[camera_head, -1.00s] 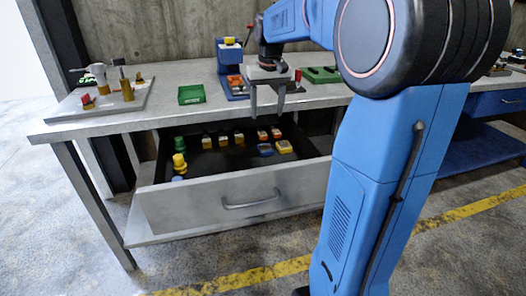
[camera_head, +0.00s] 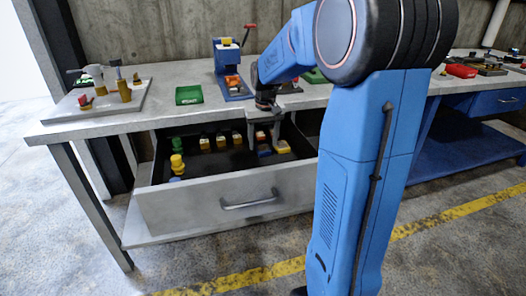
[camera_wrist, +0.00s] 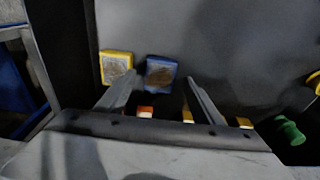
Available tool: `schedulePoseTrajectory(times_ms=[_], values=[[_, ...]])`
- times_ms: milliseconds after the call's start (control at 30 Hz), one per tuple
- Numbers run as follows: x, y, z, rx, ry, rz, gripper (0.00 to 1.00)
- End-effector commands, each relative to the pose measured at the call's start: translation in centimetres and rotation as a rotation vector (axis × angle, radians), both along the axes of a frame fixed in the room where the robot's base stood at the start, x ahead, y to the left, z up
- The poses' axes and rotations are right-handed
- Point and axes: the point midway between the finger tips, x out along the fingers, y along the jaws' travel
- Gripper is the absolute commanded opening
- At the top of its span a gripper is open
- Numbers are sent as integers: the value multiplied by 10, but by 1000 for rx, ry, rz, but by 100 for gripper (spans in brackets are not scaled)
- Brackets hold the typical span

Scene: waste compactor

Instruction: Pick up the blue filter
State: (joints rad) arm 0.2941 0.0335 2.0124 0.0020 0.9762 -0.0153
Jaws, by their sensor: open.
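The blue filter (camera_head: 264,153) is a small blue square block with a tan face, lying in the open drawer (camera_head: 225,198). In the wrist view the blue filter (camera_wrist: 161,73) shows between my fingers, near the tips. My gripper (camera_head: 264,142) is open and empty, pointing down into the drawer above the blue filter; its fingers also show in the wrist view (camera_wrist: 160,78). I cannot tell how much height is left between the tips and the filter. A yellow filter (camera_wrist: 116,67) lies close beside the blue one, outside the finger on the left; the head view shows it too (camera_head: 283,147).
A row of small yellow and orange-topped blocks (camera_head: 221,141) lies at the drawer's back. Green and yellow knobs (camera_head: 177,163) stand at its left. The workbench (camera_head: 150,112) edge overhangs the drawer's back, close to my wrist. The drawer's front middle is clear.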

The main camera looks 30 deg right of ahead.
Motion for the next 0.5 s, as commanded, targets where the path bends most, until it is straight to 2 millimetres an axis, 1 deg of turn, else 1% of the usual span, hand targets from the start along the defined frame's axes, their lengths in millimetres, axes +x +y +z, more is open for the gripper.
schedulePoseTrajectory(times_ms=[33,100,167,433,467,500], values=[[1,0,-6,0,1,0,61],[1,0,-13,0,1,0,61],[2,-1,-17,0,0,0,61],[3,-1,-19,-1,-2,0,61],[3,-1,-19,-1,-2,0,56],[3,-1,-19,-1,-2,0,47]])
